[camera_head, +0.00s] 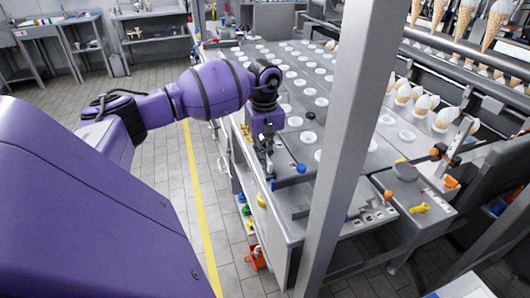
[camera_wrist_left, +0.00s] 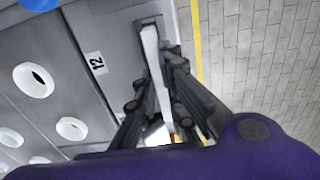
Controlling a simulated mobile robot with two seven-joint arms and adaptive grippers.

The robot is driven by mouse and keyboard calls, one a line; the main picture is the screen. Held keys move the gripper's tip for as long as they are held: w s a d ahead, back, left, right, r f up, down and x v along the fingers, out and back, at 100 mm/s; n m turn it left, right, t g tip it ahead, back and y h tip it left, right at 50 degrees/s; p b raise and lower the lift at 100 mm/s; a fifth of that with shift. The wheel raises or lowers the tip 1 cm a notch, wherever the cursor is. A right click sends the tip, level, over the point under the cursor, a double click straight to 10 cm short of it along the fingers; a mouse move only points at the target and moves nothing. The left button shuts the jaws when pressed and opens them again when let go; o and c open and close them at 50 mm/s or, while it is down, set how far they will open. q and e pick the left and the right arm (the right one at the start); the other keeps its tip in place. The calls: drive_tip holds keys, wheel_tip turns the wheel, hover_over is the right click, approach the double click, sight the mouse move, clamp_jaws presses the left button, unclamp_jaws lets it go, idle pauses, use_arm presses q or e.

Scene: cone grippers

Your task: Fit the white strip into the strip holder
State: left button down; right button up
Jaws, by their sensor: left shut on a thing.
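The white strip (camera_wrist_left: 152,55) is a long, narrow, pale bar in the left wrist view. My left gripper (camera_wrist_left: 157,78) is shut on it, with dark fingers along both sides. The strip's far end meets a grey, slot-like piece at the machine edge, which looks like the strip holder (camera_wrist_left: 140,24). I cannot tell whether the end is seated in it or only in front of it. In the head view my left gripper (camera_head: 268,166) points down at the left edge of the machine table; the strip is too small to make out there. My right gripper is not in view.
The grey machine table (camera_head: 290,226) has rows of white rings (camera_head: 308,137). A blue knob (camera_head: 302,168) stands right of the gripper. A label "12" (camera_wrist_left: 97,63) is beside the strip. A grey post (camera_head: 341,150) blocks part of the head view. Open floor lies left of the table.

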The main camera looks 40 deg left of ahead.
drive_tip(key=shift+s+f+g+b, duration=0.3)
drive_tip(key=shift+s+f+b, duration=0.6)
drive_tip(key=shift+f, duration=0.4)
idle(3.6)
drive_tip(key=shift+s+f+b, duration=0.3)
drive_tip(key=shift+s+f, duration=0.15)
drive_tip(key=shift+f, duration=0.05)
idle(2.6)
